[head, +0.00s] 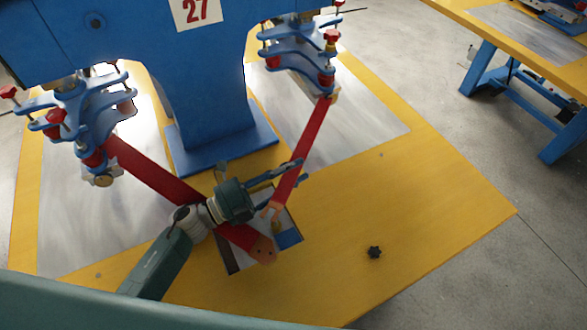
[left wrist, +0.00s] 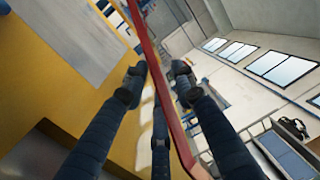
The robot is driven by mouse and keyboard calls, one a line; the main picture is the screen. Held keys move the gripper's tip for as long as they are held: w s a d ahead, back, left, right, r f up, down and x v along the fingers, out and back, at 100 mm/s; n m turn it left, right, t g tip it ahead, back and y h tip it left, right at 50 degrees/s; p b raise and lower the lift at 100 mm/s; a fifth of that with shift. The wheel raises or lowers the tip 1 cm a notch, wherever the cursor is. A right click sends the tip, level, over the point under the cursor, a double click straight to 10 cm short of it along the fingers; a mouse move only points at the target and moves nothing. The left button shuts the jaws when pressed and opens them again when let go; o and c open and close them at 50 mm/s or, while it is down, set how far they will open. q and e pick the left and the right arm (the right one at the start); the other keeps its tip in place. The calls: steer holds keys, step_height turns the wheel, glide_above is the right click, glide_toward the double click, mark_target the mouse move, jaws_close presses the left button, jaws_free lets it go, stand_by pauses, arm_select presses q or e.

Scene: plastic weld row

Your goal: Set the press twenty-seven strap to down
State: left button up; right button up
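The blue press twenty-seven (head: 205,70) stands on a yellow table, with its number plate (head: 196,11) at the top. One red strap (head: 318,122) slants down from its right head to an orange end. Another red strap (head: 150,172) runs from its left head down to an orange end (head: 262,250) with holes, passing behind my left arm. My left gripper (head: 298,172) is at the right strap, partway down. In the left wrist view the strap (left wrist: 152,55) passes between the spread fingers of my left gripper (left wrist: 158,82), with gaps visible beside it. My right gripper is not in view.
A small black knob (head: 375,252) lies on the yellow table (head: 440,215), whose right part is otherwise clear. A framed opening (head: 290,238) lies beneath the strap ends. The two press heads (head: 75,108) flank the column. Another yellow table (head: 470,14) stands at upper right.

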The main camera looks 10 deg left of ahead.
arm_select(q)
steer(key=v, duration=1.1)
steer(key=shift+s+a, duration=0.25)
steer(key=shift+a, duration=0.05)
steer(key=shift+f, duration=0.1)
